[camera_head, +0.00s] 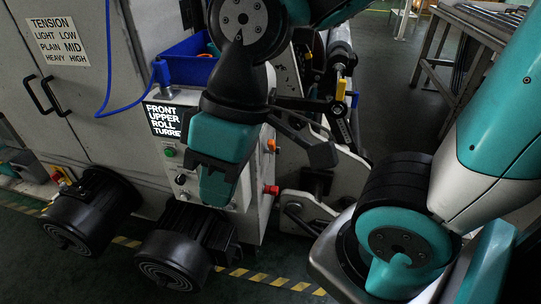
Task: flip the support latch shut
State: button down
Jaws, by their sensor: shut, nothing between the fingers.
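My gripper (318,150) is black and reaches out to the right from the wrist, in front of the film winder. I take it as shut and empty, though its fingers are hard to tell apart from the dark parts behind. A small lever with a yellow tip (341,89), which looks like the support latch, stands just above and to the right of my gripper. A dark labelled bracket (342,112) is below the yellow tip. I cannot tell whether my gripper touches the lever. My wrist hides part of the mechanism.
The control panel (165,121) with buttons and a red knob (271,190) lies left of my gripper. A blue bin (188,62) is behind my wrist. Black motors (92,212) stand low at left. A metal rack (455,50) stands back right; the floor before it is clear.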

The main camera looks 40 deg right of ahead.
aim_at(272, 144)
jog(key=k, duration=0.65)
jog(key=z, duration=0.7)
jog(key=i, duration=0.5)
